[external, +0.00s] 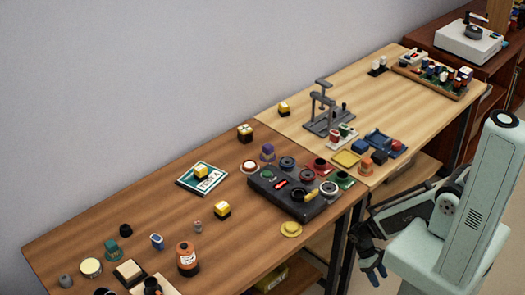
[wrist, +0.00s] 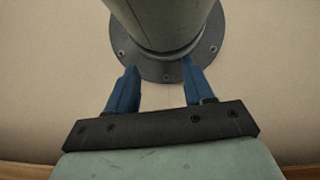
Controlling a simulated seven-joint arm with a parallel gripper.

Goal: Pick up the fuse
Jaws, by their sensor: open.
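I cannot make out the fuse for certain. A small pale pinkish cylinder (external: 198,226) stands upright on the darker brown table, left of a yellow-topped block, and may be it. My gripper (external: 376,270) hangs low at the right, beyond the front edge of the tables and well away from that cylinder. In the wrist view, the two blue fingers of my gripper (wrist: 158,76) are apart with nothing between them. That view shows only my own base and the floor, with none of the table's objects.
The brown table (external: 130,206) carries many small parts. A black control box (external: 290,204) with knobs stands near its right end. An orange-brown bottle-like part (external: 187,258) stands near the front. The lighter table (external: 395,88) holds a grey press stand (external: 322,110) and trays.

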